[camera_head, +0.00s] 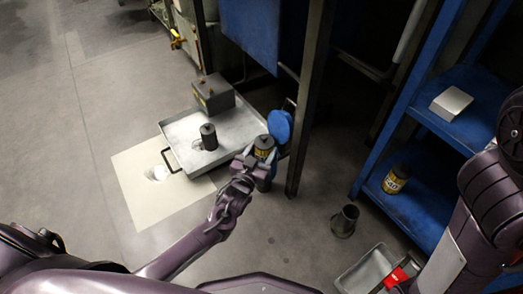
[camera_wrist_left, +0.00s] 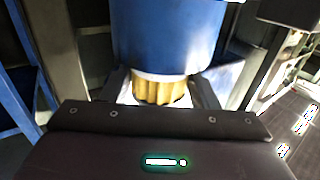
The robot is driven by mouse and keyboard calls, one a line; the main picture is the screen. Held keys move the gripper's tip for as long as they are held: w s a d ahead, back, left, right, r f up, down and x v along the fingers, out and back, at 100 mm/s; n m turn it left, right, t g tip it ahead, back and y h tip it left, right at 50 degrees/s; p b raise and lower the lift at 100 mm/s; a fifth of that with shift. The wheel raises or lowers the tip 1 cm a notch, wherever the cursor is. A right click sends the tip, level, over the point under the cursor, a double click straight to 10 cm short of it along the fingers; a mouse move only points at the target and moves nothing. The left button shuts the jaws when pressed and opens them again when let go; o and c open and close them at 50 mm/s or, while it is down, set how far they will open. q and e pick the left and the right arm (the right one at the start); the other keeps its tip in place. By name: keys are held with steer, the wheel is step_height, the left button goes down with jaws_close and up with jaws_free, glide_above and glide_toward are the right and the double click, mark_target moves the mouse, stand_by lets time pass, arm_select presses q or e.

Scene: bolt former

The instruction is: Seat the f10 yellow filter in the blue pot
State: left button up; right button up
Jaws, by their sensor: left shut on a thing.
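My left gripper (camera_head: 262,158) is shut on the yellow filter (camera_head: 264,149), a dark-topped cylinder with a yellow band. In the left wrist view the yellow pleated side of the filter (camera_wrist_left: 160,92) shows between the fingers (camera_wrist_left: 160,98). The blue pot (camera_wrist_left: 168,38) fills the upper middle of that view, its pale rim right against the filter. I cannot tell how deep the filter sits in the pot. My right gripper is not seen.
A metal tray (camera_head: 178,130) holds a dark cylinder (camera_head: 208,136) and a grey box (camera_head: 213,93). A steel post (camera_head: 309,100) stands close right of the pot. A blue shelf (camera_head: 427,210) holds a yellow-labelled can (camera_head: 396,179). An open cup (camera_head: 344,221) and a bin (camera_head: 368,272) stand on the floor.

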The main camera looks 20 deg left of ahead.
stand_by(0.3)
arm_select(q)
steer(key=o, duration=1.1)
steer(key=shift+s, duration=0.1)
